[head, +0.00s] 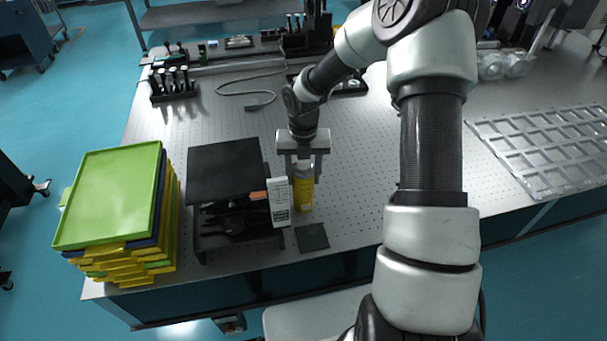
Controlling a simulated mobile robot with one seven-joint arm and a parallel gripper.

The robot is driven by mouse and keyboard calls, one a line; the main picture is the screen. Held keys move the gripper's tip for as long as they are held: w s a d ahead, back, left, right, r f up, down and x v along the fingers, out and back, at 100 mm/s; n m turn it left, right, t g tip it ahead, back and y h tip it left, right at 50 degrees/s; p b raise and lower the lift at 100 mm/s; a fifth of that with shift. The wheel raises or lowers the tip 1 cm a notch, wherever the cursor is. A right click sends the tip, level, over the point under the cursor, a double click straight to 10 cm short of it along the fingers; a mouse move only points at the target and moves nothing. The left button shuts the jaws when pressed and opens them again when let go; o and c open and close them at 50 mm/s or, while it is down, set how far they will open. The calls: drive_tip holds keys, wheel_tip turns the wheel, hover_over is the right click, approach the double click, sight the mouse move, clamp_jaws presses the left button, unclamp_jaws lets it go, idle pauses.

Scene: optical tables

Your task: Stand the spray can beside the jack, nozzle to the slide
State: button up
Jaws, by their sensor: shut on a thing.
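The spray can (303,193) is yellow with a pale top and looks upright. My gripper (304,171) is shut on its upper part from above. The can is just right of the jack (225,172), a black flat-topped platform with a dark mechanism under its plate. A white printed card or box (279,202) stands at the jack's right front and partly covers the can's left side. I cannot tell which way the nozzle faces, nor whether the can's base touches the table. I cannot pick out the slide with certainty.
A dark square pad (312,237) lies in front of the can. A stack of green and yellow trays (112,197) stands left of the jack. A cable (250,92) and dark tools (173,83) lie behind. A grey grid frame (548,150) is at right.

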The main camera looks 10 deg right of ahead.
drive_tip(key=o, duration=1.6)
drive_tip(key=shift+f, duration=0.1)
wheel_tip(320, 180, up, 12)
drive_tip(key=shift+r, duration=0.2)
